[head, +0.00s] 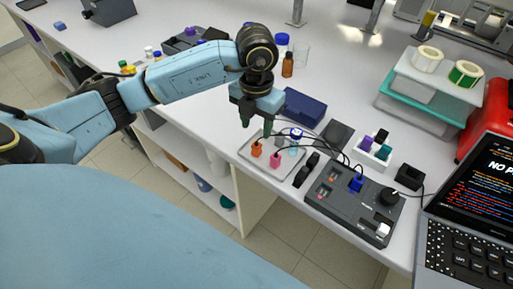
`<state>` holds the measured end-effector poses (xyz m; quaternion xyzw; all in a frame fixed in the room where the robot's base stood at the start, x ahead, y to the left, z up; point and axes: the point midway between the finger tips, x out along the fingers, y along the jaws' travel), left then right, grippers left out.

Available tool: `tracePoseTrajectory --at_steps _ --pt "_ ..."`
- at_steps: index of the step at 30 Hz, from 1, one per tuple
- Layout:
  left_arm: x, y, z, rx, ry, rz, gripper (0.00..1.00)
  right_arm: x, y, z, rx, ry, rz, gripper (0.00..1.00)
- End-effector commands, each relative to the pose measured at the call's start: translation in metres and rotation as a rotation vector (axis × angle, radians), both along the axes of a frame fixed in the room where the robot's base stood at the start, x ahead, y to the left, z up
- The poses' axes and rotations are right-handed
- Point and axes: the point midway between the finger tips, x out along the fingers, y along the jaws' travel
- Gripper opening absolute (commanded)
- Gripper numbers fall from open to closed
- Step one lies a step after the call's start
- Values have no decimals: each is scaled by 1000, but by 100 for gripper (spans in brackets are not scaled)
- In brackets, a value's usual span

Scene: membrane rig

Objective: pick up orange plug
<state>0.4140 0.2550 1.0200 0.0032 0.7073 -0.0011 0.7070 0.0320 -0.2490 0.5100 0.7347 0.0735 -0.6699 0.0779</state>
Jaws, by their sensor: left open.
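The orange plug (256,150) stands at the left side of a small clear tray (287,171) on the white bench. A pink plug (275,160) is just to its right, and a small blue-capped vial (296,136) is farther back on the tray. My left gripper (256,127) points down above the tray's far left part, close over the orange plug. Its green fingers are apart and nothing shows between them. I cannot tell the exact height gap to the plug. My right gripper is not in view.
A dark control box (350,204) with a blue plug (356,184) and cables is right of the tray. A laptop (470,215) stands at the right edge. A dark blue box (304,107) and a brown bottle (288,65) are behind. The bench's front edge is close to the tray.

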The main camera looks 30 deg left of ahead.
Motion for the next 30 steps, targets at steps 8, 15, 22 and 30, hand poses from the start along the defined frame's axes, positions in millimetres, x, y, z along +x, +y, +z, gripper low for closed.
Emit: tracePoseTrajectory --at_steps 8,15,22,30 --pt "-1 -1 -26 -2 2 -2 45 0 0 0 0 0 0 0" --pt "-5 -3 -60 -3 4 -2 45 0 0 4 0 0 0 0" --pt "-4 -3 -75 -4 -1 -3 45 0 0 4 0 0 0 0" --pt "-4 -3 -75 -3 -1 -3 32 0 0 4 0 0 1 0"
